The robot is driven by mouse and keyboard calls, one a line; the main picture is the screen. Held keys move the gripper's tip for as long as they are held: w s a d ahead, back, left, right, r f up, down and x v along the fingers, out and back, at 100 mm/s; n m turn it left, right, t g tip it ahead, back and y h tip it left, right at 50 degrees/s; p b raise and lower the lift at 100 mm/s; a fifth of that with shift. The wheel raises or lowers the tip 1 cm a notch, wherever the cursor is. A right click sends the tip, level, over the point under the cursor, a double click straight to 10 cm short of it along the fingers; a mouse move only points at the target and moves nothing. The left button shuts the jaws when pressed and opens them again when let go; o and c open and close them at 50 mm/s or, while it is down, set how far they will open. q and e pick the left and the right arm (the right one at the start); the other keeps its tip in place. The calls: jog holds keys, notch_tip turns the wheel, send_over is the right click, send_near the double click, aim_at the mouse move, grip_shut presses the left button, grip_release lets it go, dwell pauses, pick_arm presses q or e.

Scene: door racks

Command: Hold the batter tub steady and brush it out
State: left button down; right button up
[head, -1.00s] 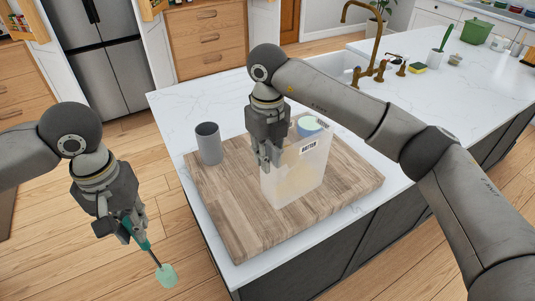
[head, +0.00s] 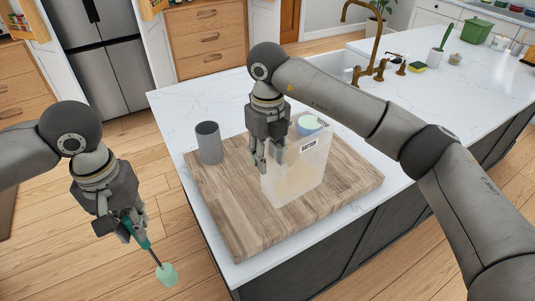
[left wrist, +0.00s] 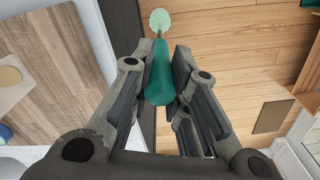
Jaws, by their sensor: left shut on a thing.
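The batter tub (head: 312,172), a translucent box with a dark-edged label, stands upright on the wooden board. A pale yellowish patch shows through its walls. My right gripper (head: 266,166) is at its left rim, fingers spread, one outside the wall and one seemingly inside; contact is unclear. My left gripper (head: 132,232) is shut on the teal handle of a tool with a mint head, the brush (head: 167,274). It hangs over the floor, left of the island and away from the tub. The brush (left wrist: 160,75) also shows between the fingers in the left wrist view.
A grey cup (head: 208,143) stands on the board (head: 228,205), left of the tub. A round blue-green thing (head: 309,124) shows at the tub's top. The white island (head: 190,104) has a sink and brass tap (head: 378,45) at the back. The board's front is clear.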

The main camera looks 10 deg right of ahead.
jog(key=shift+r, duration=0.1)
jog(key=shift+r, duration=0.5)
jog(key=shift+f, duration=0.2)
dwell(0.4)
jog(key=shift+f+b, duration=0.45)
grip_shut()
dwell(0.5)
